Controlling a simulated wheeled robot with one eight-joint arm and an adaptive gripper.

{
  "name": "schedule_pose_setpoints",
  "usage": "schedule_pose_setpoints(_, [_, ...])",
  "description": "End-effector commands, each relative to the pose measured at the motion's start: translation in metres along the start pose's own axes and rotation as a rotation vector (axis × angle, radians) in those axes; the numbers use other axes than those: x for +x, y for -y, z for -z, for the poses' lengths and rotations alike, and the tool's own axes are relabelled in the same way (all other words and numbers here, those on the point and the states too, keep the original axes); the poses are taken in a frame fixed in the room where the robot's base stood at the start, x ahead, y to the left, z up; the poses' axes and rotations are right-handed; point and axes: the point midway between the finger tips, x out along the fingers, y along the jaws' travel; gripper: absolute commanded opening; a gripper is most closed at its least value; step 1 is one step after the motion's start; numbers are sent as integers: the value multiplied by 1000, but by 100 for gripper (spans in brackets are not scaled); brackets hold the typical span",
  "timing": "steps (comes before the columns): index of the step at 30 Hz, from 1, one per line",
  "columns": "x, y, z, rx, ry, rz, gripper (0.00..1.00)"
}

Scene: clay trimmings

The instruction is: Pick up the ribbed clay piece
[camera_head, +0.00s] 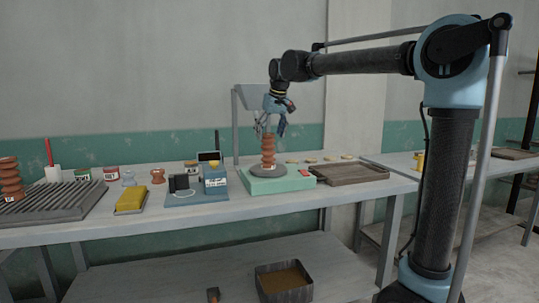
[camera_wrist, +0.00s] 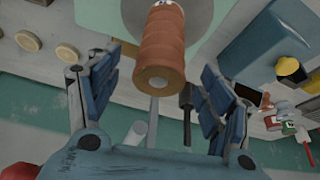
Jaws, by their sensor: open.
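The ribbed clay piece (camera_head: 268,151) is a terracotta-brown column with a ribbed side. It stands upright on a dark round disc (camera_head: 267,174) on top of a pale green block (camera_head: 285,184). In the wrist view the clay piece (camera_wrist: 163,48) shows its round top end with a small hole. My gripper (camera_head: 270,130) is just above the clay piece in the head view. In the wrist view my gripper (camera_wrist: 155,85) has its two blue padded fingers wide apart, one on each side of the clay piece's top. Nothing is between the pads in contact. A second ribbed brown piece (camera_head: 10,178) stands at the far left.
A grey ribbed rack (camera_head: 60,203), a yellow block (camera_head: 131,200) and a blue device (camera_head: 214,182) stand to the left. A wooden tray (camera_head: 349,174) and several small discs (camera_head: 310,161) lie to the right. A dark bin (camera_head: 284,278) is on the lower shelf.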

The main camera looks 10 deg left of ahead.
Motion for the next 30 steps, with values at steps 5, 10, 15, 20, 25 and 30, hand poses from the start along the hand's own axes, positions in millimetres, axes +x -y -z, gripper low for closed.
schedule_pose_setpoints(5, [14,0,-1,0,0,0,73])
schedule_pose_setpoints(10, [38,-1,-2,0,0,0,73])
schedule_pose_setpoints(15, [51,-1,-2,0,0,0,73])
schedule_pose_setpoints(20, [53,-1,-2,0,0,0,73])
schedule_pose_setpoints(25, [53,-1,-2,0,0,0,57])
schedule_pose_setpoints(30, [53,-1,-2,0,0,0,18])
